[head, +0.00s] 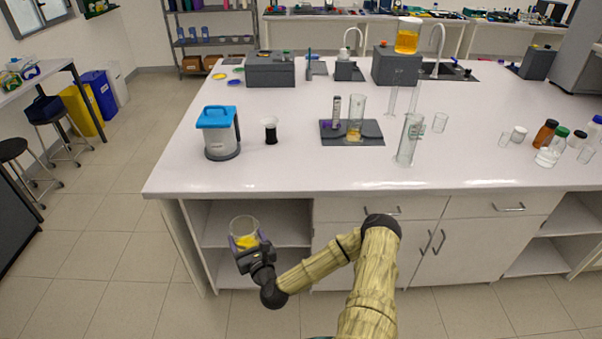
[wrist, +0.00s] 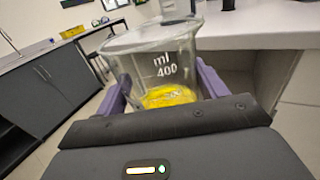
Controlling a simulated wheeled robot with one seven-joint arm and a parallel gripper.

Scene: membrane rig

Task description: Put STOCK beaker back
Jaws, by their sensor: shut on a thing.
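A clear glass beaker (head: 244,232) with yellow liquid in its bottom is in my gripper (head: 246,243), in front of the bench's left part and below its top. In the wrist view the beaker (wrist: 160,70) shows white "ml 400" marks and sits between the purple fingers, which are shut on it. It looks roughly upright, a little tilted in the wrist view. No STOCK label can be read on it. A dark grey holder (head: 368,141) on the bench carries a glass cylinder with yellow liquid (head: 356,118) and a purple-based tube (head: 334,112).
The white bench (head: 280,178) has clear room along its front left edge. A blue-lidded jug (head: 219,133) and a small dark-filled glass (head: 270,131) stand there. A yellow-filled vessel (head: 408,35) stands on a grey box (head: 397,68) behind. Bottles (head: 545,134) stand at right.

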